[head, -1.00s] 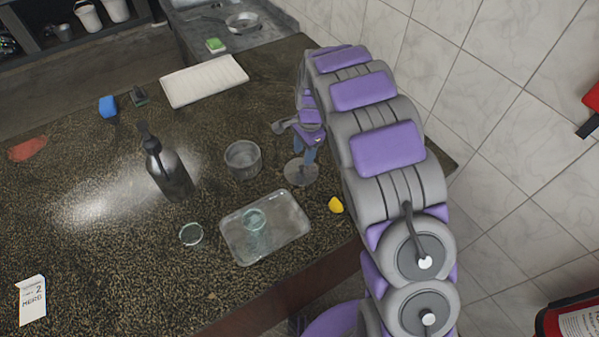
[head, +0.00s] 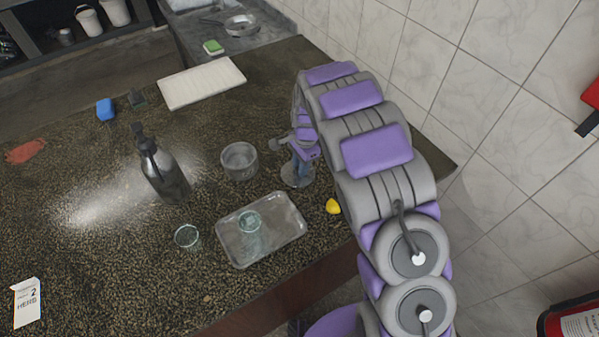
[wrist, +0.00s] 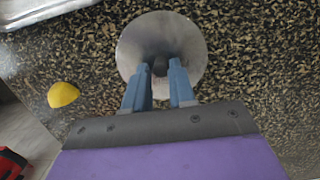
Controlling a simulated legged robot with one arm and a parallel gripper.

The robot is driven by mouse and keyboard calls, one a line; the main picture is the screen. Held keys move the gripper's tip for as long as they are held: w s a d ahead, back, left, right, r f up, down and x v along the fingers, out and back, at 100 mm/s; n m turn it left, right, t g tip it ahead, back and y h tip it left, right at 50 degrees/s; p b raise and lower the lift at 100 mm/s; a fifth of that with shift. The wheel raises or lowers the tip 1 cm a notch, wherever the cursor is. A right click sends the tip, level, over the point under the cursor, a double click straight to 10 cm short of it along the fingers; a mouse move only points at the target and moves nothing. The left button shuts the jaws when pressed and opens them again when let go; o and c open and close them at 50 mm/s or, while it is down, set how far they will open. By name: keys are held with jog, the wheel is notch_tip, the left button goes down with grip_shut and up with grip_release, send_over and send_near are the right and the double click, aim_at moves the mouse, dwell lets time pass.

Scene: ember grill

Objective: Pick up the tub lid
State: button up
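The tub lid (wrist: 135,50) is a round, shiny grey disc with a small dark knob (wrist: 160,66) at its centre. It lies flat on the speckled counter; in the head view the lid (head: 297,178) is partly covered by my gripper (head: 300,175). In the wrist view my gripper (wrist: 161,68) has its two blue fingers over the lid, one on each side of the knob. The fingers are apart, with a gap between them. Whether the tips touch the knob is not clear.
A grey tub (head: 239,162) stands left of the lid. A yellow lemon piece (head: 333,206) is close by, near the counter edge. A dark pump bottle (head: 165,175) stands farther left; a tiled wall is right.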

aim_at(297, 168)
jog(key=shift+a, duration=0.2)
jog(key=shift+c, duration=1.4)
jog(key=shift+a, duration=0.3)
grip_shut()
jog(key=shift+d, duration=0.2)
jog(key=shift+r, duration=0.2)
notch_tip(297, 168, up, 3)
jog(key=shift+w+r+p, duration=0.1)
jog(key=shift+p, duration=0.35)
jog(key=s+d, duration=0.3)
jog(key=s, duration=0.1)
jog(key=s+d+r+p, duration=0.1)
jog(key=s+d, duration=0.1)
jog(key=s, duration=0.2)
jog(key=s+d, duration=0.3)
jog(key=s, duration=0.2)
jog(key=shift+d+r, duration=0.2)
jog(key=shift+d, duration=0.1)
jog(key=shift+s+d+n, duration=0.15)
jog(key=shift+d+n, duration=0.05)
jog(key=shift+n, duration=0.1)
